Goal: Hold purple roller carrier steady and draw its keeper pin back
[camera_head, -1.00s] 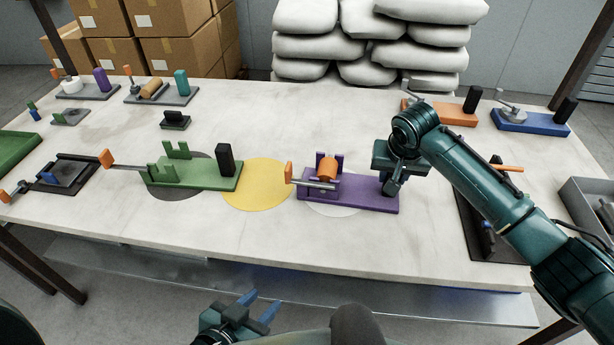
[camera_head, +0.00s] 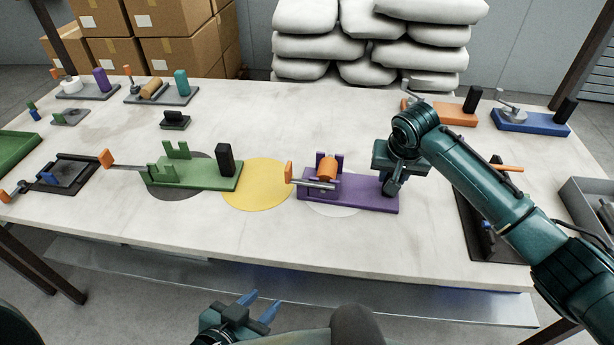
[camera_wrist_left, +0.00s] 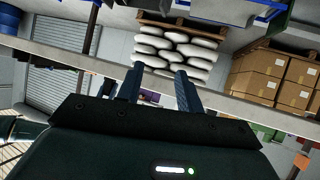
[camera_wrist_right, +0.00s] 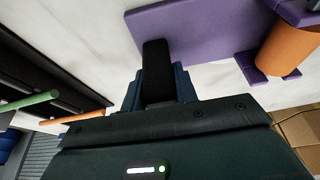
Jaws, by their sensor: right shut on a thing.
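The purple roller carrier (camera_head: 365,202) lies on the table right of centre, partly over a white disc. An orange roller (camera_head: 327,168) sits between its purple uprights. A grey keeper pin (camera_head: 312,184) with an orange end tab (camera_head: 289,172) runs along its near left side. My right gripper (camera_head: 392,184) is at the carrier's right end. In the right wrist view its fingers are shut on the carrier's black post (camera_wrist_right: 156,75). My left gripper (camera_head: 262,306) is open and empty, low in front of the table's near edge; its two fingers (camera_wrist_left: 158,88) stand apart in the left wrist view.
A green carrier (camera_head: 200,175) with a black post stands on the left, its pin sticking out leftward. A bare yellow disc (camera_head: 258,186) lies between the two carriers. A black tray (camera_head: 487,235) lies right of the purple carrier. The table's front strip is clear.

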